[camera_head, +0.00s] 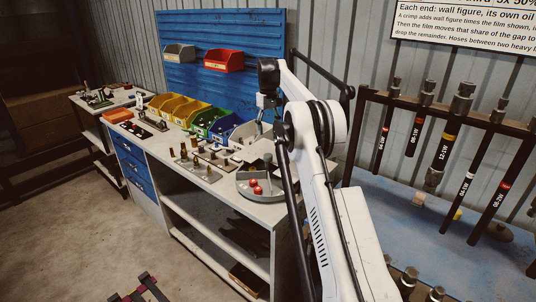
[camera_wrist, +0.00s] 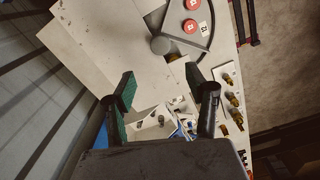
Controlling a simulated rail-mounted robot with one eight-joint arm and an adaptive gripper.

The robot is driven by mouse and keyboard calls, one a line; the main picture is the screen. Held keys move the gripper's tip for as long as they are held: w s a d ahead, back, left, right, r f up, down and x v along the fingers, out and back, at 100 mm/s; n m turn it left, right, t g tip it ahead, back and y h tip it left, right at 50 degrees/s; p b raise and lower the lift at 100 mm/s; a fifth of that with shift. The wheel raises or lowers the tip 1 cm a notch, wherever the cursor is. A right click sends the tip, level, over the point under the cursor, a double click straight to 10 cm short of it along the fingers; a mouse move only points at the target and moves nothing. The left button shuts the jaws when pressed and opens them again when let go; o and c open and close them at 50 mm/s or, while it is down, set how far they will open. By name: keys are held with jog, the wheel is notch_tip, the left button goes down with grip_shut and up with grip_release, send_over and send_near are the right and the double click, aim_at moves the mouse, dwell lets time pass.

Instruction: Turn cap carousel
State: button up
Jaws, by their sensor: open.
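The cap carousel (camera_head: 268,197) is a grey round tray at the near right end of the bench, with red caps (camera_head: 255,187) in it. In the wrist view part of the carousel (camera_wrist: 177,16) shows at the top, with two red caps (camera_wrist: 191,26) in a wedge compartment beside a grey round hub (camera_wrist: 160,44). A flat pale plate covers or adjoins its left side there. My gripper (camera_wrist: 160,88) is open and empty, its green-padded fingers apart. The hub appears just beyond the gap between the fingertips. In the head view my arm hides the fingertips.
Yellow, green and blue bins (camera_head: 207,122) line the back of the bench below a blue pegboard (camera_head: 222,55). Brass fittings on a pale board (camera_head: 196,165) lie left of the carousel. Hoses (camera_head: 440,150) hang on a rack at right.

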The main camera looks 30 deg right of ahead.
aim_at(268, 155)
notch_tip(268, 155, down, 13)
jog(key=shift+f+p, duration=0.15)
jog(key=shift+p, duration=0.9)
jog(key=shift+c, duration=0.4)
grip_shut()
